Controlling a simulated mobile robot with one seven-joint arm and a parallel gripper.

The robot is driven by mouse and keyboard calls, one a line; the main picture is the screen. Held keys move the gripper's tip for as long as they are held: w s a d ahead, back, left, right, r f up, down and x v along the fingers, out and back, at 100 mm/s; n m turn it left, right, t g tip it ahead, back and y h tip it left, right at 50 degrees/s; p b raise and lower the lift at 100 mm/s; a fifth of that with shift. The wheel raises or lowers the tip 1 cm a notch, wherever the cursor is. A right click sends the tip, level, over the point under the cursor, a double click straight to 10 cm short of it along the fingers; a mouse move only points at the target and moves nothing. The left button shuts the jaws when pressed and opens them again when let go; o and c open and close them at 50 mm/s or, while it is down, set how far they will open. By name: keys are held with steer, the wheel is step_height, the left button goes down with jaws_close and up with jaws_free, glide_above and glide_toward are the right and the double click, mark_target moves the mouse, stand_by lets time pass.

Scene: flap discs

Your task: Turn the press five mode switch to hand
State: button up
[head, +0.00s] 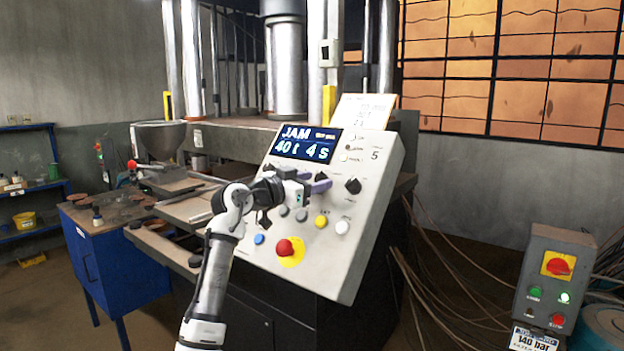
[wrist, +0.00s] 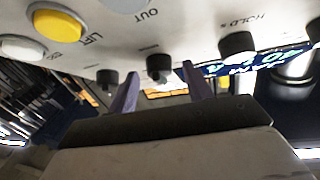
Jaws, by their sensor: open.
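The sloped control panel (head: 345,240) of the press carries a "5" at its upper right and a lit screen (head: 305,144) reading "JAM", "40 t", "4 s". A row of black knobs runs below the screen. The rightmost knob (head: 353,186) is clear of my gripper. My gripper (head: 318,182) is open at the panel, right of the row's middle. In the wrist view the panel is upside down, and one black knob (wrist: 160,68) shows between the purple fingertips (wrist: 160,72). Contact cannot be told. No label reading mode or hand is legible.
Below the knobs are a yellow button (head: 321,221), a white button (head: 342,227), a blue button (head: 259,239) and a red emergency stop (head: 287,248). A grey control box (head: 550,275) stands at right with loose cables beside it. A blue cabinet (head: 110,250) stands at left.

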steer(key=c, duration=1)
steer(key=shift+d+n, duration=0.1)
steer(key=shift+n, duration=0.3)
steer(key=n+t+y, duration=0.2)
steer(key=n, duration=0.1)
steer(key=n+y, duration=0.1)
steer(key=n, duration=0.1)
steer(key=shift+s+d+t, duration=0.25)
steer(key=shift+d+t, duration=0.05)
steer(key=shift+t, duration=0.1)
steer(key=n+y, duration=0.1)
steer(key=n, duration=0.1)
steer(key=n+t+y, duration=0.1)
steer(key=n+y, duration=0.1)
steer(key=shift+s+d+r+p, duration=0.1)
steer(key=shift+d+p, duration=0.1)
steer(key=shift+p, duration=0.15)
steer(key=shift+n+y+p, duration=0.4)
steer(key=shift+n+y, duration=0.6)
steer(key=shift+n, duration=0.5)
